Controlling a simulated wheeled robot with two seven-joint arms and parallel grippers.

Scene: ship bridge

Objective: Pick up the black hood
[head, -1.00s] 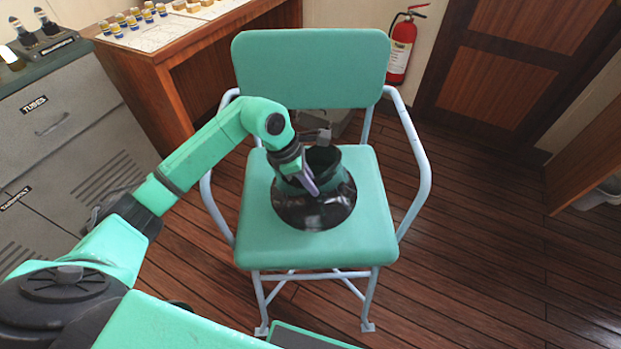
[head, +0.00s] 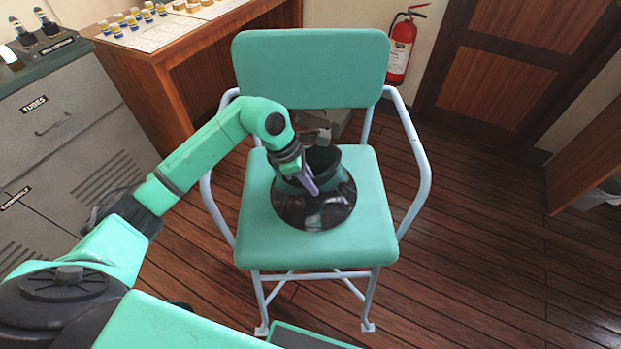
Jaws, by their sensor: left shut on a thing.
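The black hood (head: 318,211) is a glossy dark cone with a wide round base and an open top. It rests upright on the green seat (head: 368,240) of a chair with pale blue tube arms. My left gripper (head: 318,165) reaches in from the left and is shut on the hood's upper rim, on the left and back side. One purple-grey finger shows outside the rim; the other finger is mostly hidden. My right gripper is not in view.
The chair's backrest (head: 311,68) stands behind the hood, with tube arms on both sides. A wooden desk (head: 190,45) and grey cabinets (head: 70,120) are at left. A red fire extinguisher (head: 401,48) hangs at the back. The wooden floor (head: 480,250) at right is clear.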

